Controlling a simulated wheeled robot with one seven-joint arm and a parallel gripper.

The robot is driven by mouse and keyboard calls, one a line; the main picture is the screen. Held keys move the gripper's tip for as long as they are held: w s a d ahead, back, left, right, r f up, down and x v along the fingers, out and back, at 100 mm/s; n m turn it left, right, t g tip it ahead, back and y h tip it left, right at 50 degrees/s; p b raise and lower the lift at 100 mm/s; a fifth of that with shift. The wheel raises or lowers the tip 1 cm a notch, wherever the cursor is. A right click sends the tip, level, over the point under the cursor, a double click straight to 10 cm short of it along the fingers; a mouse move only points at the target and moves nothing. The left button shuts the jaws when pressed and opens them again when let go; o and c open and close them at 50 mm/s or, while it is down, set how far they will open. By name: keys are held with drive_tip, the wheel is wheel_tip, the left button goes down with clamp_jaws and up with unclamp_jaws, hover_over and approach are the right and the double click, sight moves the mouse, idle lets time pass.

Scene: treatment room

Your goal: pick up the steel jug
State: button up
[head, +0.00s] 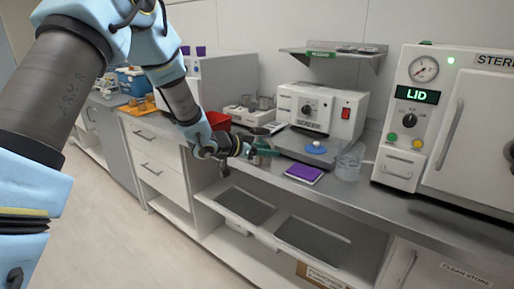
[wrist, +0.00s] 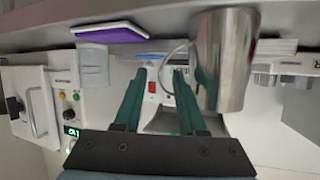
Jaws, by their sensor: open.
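The steel jug (wrist: 222,62) is large in the right half of the wrist view, a shiny cylinder with a thin loop handle on its left side. My gripper (wrist: 159,72) is open, its two green fingers apart. The right finger overlaps the jug's handle and left edge in the picture; I cannot tell whether they touch. Nothing is clearly held between the fingers. In the head view my gripper (head: 265,152) is at the front edge of the counter, and I cannot make out the jug there; it seems hidden by my wrist.
The steel counter (head: 345,188) carries a purple pad (head: 304,173), a clear container (head: 349,162) and a white sealer machine (head: 320,110). A white steriliser (head: 455,125) stands at right, a red bin (head: 217,121) behind my wrist. Open shelves lie below.

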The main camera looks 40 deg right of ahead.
drive_tip(key=p+x, duration=0.1)
drive_tip(key=x, duration=0.4)
drive_tip(key=shift+d+f, duration=0.1)
drive_tip(key=shift+d, duration=0.3)
drive_tip(key=shift+c, duration=0.2)
clamp_jaws()
idle(0.9)
